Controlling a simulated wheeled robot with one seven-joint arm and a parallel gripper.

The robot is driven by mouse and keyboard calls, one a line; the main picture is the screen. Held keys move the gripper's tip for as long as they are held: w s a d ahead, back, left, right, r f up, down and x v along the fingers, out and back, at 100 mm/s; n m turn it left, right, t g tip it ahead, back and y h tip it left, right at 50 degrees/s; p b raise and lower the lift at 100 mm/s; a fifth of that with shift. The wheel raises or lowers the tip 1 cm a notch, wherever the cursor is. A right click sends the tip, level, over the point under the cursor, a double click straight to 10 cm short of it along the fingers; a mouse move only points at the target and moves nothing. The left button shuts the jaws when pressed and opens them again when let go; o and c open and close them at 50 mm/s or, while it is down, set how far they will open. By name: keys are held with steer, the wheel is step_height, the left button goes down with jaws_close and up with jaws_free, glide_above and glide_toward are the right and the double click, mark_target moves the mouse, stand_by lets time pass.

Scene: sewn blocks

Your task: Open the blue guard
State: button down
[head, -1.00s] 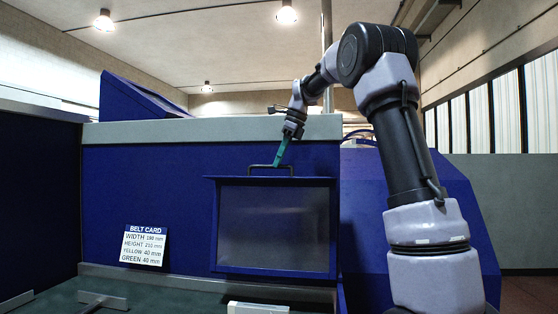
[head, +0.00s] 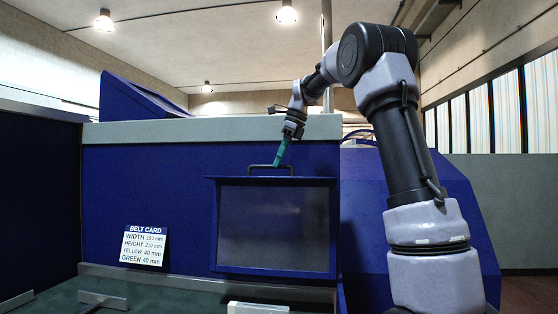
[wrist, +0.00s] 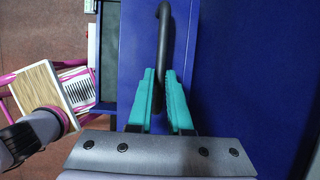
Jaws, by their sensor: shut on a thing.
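The blue guard (head: 225,228) is a framed panel with a dark see-through window on the front of the blue machine. It looks closed, flush with the front. A black bar handle (head: 258,167) stands on its top edge. My gripper (head: 279,163) reaches down to the handle from above, at the handle's right part. In the wrist view, the teal fingers of my gripper (wrist: 166,90) are on both sides of the black handle (wrist: 164,30), shut on it. The part of the handle between the fingers is partly hidden.
A white belt card (head: 145,247) is on the machine front, left of the guard. A pale block (head: 258,308) sits below the guard. A grey ledge (head: 220,130) runs above it. In the wrist view, a wooden-topped pink-framed stand (wrist: 42,86) is at left.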

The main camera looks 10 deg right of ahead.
stand_by(0.5)
steer(key=s+a+f+t+h, duration=0.1)
steer(key=s+a, duration=0.3)
steer(key=s, duration=0.7)
steer(key=shift+s+a+f+t, duration=0.25)
steer(key=shift+a+f+t, duration=0.1)
steer(key=shift+f+t, duration=0.2)
steer(key=c, duration=0.8)
jaws_free()
steer(key=shift+c, duration=0.2)
steer(key=shift+r, duration=0.1)
steer(key=v, duration=1)
steer(key=shift+s+r, duration=0.2)
steer(key=shift+r, duration=0.1)
steer(key=shift+d, duration=0.1)
